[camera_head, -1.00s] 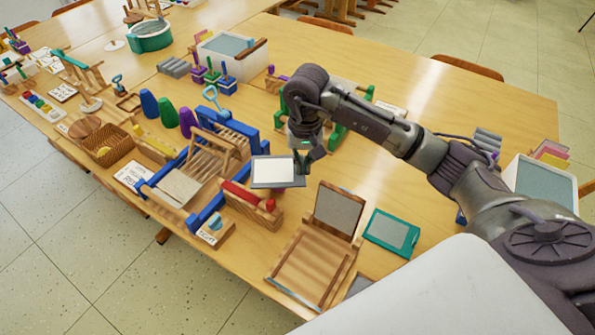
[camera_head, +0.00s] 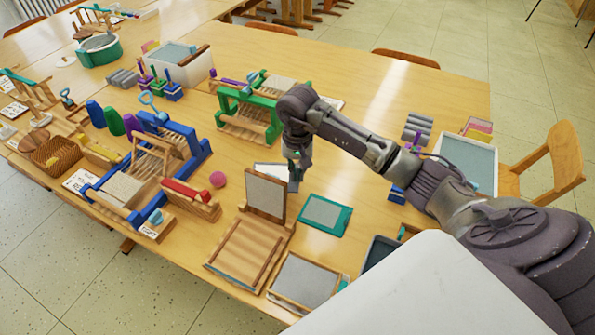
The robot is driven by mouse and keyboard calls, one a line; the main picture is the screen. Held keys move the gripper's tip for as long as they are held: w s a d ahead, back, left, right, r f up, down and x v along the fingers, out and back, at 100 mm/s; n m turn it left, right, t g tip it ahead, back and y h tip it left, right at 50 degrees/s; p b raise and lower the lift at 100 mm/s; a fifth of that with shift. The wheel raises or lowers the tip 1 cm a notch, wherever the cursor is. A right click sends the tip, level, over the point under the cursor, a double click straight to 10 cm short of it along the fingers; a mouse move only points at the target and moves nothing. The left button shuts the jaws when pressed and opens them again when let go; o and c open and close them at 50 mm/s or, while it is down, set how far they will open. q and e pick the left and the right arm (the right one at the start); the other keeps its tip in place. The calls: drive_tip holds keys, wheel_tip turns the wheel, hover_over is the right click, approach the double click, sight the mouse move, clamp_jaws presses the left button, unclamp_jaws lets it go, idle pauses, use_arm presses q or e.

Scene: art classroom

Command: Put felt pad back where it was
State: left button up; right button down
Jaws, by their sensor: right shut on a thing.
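My right gripper (camera_head: 297,172) is shut on a thin flat pad (camera_head: 268,170) with a pale top, which I take to be the felt pad. It is held by its right edge, to the left of the fingers. The upright grey panel of a hinged wooden frame (camera_head: 264,196) hides its lower part, so its height above the table is hard to tell. A teal-framed grey pad (camera_head: 325,214) lies on the table in front and right of the gripper. My left gripper is not in view.
A green press (camera_head: 247,118) stands behind and left of the gripper. A blue press (camera_head: 120,189) and a red-topped block (camera_head: 190,198) are further left. A wood-framed grey panel (camera_head: 305,280) lies in front.

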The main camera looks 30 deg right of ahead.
drive_tip(key=b, duration=0.3)
hover_over(299, 199)
wheel_tip(299, 199, down, 6)
drive_tip(key=shift+s+r, duration=0.1)
drive_tip(key=shift+r, duration=0.1)
drive_tip(key=shift+f+b, duration=0.45)
drive_tip(key=shift+f, duration=0.15)
drive_tip(key=shift+f+b, duration=0.35)
drive_tip(key=shift+f, duration=0.05)
drive_tip(key=c, duration=1.2)
unclamp_jaws()
